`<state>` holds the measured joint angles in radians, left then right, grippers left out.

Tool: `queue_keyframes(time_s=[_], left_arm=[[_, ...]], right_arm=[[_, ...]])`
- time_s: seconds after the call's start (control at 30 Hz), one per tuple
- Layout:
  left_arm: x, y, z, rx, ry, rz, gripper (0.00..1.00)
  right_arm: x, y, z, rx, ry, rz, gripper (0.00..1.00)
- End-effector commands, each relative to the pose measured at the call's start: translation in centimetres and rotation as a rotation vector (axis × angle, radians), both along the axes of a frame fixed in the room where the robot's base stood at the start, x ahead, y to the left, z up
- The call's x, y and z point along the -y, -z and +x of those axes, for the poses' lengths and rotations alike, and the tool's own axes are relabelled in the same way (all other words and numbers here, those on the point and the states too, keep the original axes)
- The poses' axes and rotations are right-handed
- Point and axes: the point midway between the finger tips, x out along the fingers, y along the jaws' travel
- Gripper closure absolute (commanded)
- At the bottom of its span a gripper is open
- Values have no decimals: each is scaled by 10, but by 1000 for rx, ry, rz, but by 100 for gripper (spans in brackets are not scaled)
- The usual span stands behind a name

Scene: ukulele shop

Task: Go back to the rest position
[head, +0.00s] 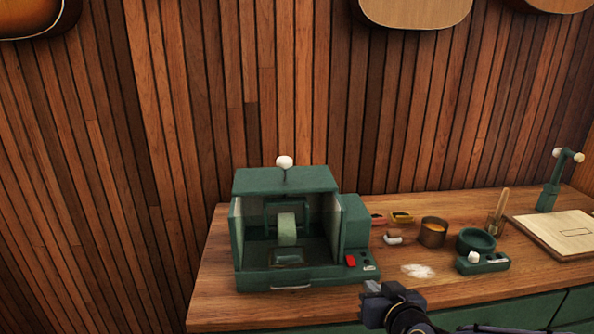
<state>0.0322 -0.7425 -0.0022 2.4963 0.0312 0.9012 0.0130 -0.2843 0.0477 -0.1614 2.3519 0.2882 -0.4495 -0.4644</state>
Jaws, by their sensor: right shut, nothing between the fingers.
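My right gripper (374,296) shows at the bottom of the head view, right of the middle. It is dark, shut and empty. It appears in front of the front edge of the wooden workbench (215,295), just right of the green machine (285,182). Whether it touches the bench edge I cannot tell. My right arm comes in from the bottom edge. My left gripper is not in view.
The green machine holds a pale roller (287,228). A copper-coloured pot (433,232), a green bowl device (476,240), white powder (418,271) and a board (560,232) lie to its right. Guitar-like bodies (415,10) hang on the slatted wall (300,90).

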Motion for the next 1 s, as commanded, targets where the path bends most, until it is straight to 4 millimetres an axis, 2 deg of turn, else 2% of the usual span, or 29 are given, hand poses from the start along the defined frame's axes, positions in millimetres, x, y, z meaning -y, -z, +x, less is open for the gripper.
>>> queue_keyframes(time_s=[0.03,0.17,0.3,0.4,0.5,0.6,0.67,1.0], left_arm=[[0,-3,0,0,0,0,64],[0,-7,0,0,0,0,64],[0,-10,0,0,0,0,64],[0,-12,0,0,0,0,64],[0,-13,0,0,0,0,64],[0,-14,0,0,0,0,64],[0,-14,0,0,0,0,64],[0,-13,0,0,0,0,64]], right_arm=[[5,-9,-14,-35,-16,47,100],[7,-14,-69,-203,-80,165,100],[10,-8,-139,-407,-106,231,100],[14,-1,-183,-536,-91,249,100],[17,6,-215,-633,-66,256,100],[19,11,-234,-691,-48,257,100],[19,12,-239,-708,-42,258,100],[19,13,-241,-715,-42,258,100]])
